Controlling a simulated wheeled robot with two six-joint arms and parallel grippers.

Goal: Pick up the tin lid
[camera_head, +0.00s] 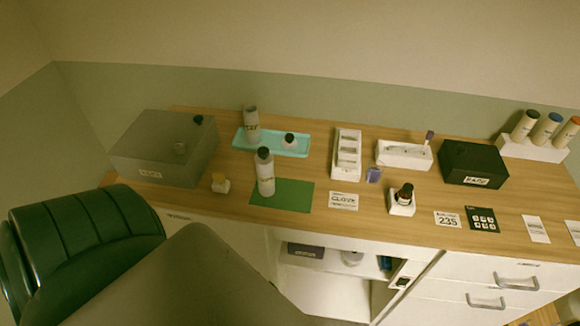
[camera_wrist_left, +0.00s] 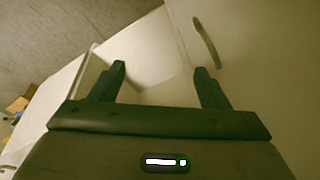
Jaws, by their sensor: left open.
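I cannot make out a tin lid for certain in the head view. A small dark cap-like thing (camera_head: 199,119) is at that box's back right corner. My left gripper (camera_wrist_left: 159,70) shows in the left wrist view, open with nothing between its fingers, facing pale cabinet panels. No gripper shows in the head view.
The wooden counter (camera_head: 320,205) holds a green mat (camera_head: 300,192), a bottle (camera_head: 265,172), a turquoise tray (camera_head: 300,147), a black box (camera_head: 473,163) and several cards. White drawers (camera_head: 455,295) are below.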

